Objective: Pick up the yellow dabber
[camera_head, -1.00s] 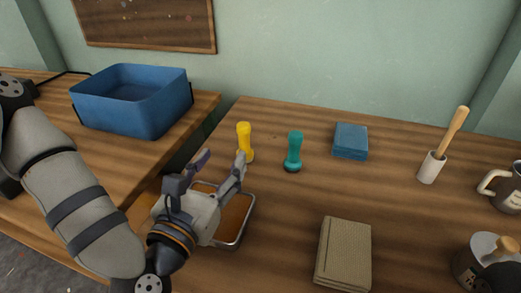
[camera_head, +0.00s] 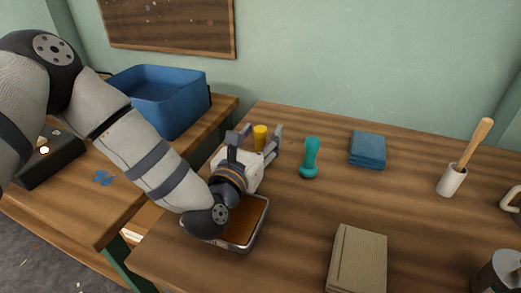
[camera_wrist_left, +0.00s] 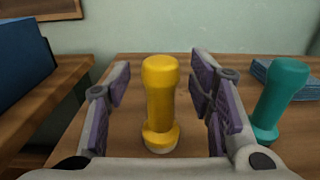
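The yellow dabber (camera_head: 260,136) stands upright on the table, mostly hidden behind my left gripper in the head view. In the left wrist view the yellow dabber (camera_wrist_left: 160,102) shows whole, between the two spread fingers, with a gap on each side. My left gripper (camera_head: 257,139) is open around it; its fingers also show in the left wrist view (camera_wrist_left: 162,92). A teal dabber (camera_head: 310,158) stands upright to the right, outside the fingers; it also shows in the left wrist view (camera_wrist_left: 280,98). My right gripper is not in view.
A metal tray with brown content (camera_head: 264,222) lies under my left wrist. A blue bin (camera_head: 172,112) stands on the left table. A folded blue cloth (camera_head: 367,150), a tan book (camera_head: 358,260) and a white holder (camera_head: 450,181) with a wooden-handled tool are to the right.

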